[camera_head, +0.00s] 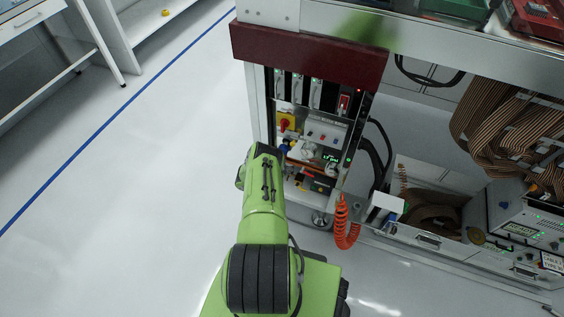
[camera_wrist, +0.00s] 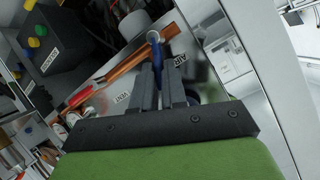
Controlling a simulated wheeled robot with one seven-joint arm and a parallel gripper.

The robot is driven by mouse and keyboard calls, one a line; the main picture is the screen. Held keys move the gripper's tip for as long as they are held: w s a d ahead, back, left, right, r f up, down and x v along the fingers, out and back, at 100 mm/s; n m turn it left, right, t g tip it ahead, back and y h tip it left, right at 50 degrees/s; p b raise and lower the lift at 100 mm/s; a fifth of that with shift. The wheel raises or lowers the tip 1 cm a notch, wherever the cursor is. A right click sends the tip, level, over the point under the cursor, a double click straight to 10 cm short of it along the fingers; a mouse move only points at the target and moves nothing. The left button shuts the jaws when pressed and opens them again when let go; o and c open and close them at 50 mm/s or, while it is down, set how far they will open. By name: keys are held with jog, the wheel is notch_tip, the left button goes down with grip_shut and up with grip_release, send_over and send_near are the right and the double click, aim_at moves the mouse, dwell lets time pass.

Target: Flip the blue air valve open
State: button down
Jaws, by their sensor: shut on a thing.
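The blue air valve handle (camera_wrist: 155,38) shows in the wrist view at the tip of my fingers, beside the copper pipe and near a label reading AIR (camera_wrist: 181,61). My gripper (camera_wrist: 158,70) is shut on this handle, its two dark fingers close together. The handle's lower part and the valve body are partly hidden by the fingers. In the head view my arm reaches into the lower part of the cabinet panel, and my fingers are hidden. A small blue spot (camera_head: 284,147) shows just beyond my wrist there.
A copper pipe (camera_wrist: 127,66) runs diagonally, with a red handle (camera_wrist: 79,97) near the VENT label. A black box with coloured buttons (camera_wrist: 46,48) stands at left. In the head view, a coiled orange hose (camera_head: 346,226) hangs right of my arm. The floor at left is clear.

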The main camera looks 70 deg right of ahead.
jog(key=shift+w+d+n+g+b, duration=0.1)
jog(key=shift+w+n+g+b, duration=0.85)
jog(key=shift+n, duration=0.45)
jog(key=shift+r, duration=0.1)
